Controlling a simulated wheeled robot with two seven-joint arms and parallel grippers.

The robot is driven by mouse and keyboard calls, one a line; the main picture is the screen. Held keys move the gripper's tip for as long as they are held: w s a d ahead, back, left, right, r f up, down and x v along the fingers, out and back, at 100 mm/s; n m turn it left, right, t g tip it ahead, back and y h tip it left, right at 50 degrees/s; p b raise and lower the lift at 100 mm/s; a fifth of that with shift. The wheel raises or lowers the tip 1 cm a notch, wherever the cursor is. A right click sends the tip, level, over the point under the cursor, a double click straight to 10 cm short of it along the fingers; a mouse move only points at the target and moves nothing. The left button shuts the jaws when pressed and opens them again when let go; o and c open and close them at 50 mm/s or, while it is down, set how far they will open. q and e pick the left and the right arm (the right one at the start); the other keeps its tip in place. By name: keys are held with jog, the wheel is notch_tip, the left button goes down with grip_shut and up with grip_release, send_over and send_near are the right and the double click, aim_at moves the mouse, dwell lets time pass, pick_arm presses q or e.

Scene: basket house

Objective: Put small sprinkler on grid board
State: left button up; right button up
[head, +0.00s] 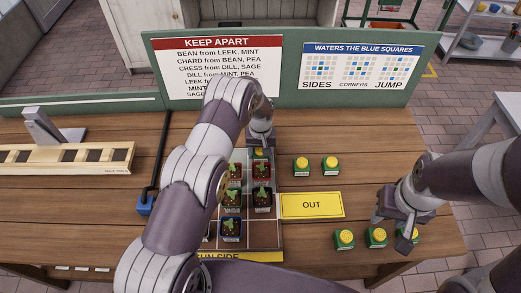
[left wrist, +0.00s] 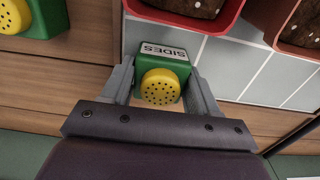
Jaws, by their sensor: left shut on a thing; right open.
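My left gripper (head: 261,143) is shut on a small sprinkler (head: 258,152), a green block with a yellow dotted cap. In the left wrist view this sprinkler (left wrist: 160,86) sits between both fingers, its label reading "SIDES". It is at the far edge of the grid board (head: 264,234), beside bare grey cells (left wrist: 218,62); whether it touches the board I cannot tell. Red and blue pots with seedlings stand on the board, partly hidden by my left arm. My right gripper (head: 403,222) is open above the front-right sprinklers (head: 376,237).
Two more sprinklers (head: 330,166) stand right of the board, behind a yellow OUT plate (head: 312,205). A wooden tray (head: 65,157) lies at the left, near a blue-ended black hose (head: 147,203). A KEEP APART sign (head: 215,44) and a WATERS THE BLUE SQUARES sign (head: 360,48) stand behind.

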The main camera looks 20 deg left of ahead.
aim_at(261, 149)
pick_arm(q)
jog(key=shift+f, duration=0.1)
jog(key=o, duration=1.1)
jog(key=shift+r, duration=0.35)
notch_tip(261, 149, up, 11)
jog(key=b, duration=0.3)
jog(key=s+r+m, duration=0.1)
jog(key=s+r, duration=0.2)
jog(key=s, duration=0.5)
jog(key=s+a+r+m+t, duration=0.1)
jog(key=s+r, duration=0.2)
jog(key=s, duration=0.6)
jog(key=s+a+r+m, duration=0.1)
jog(key=s+r, duration=0.2)
jog(key=s, duration=0.6)
jog(key=shift+s+a+r, duration=0.1)
jog(key=shift+r, duration=0.2)
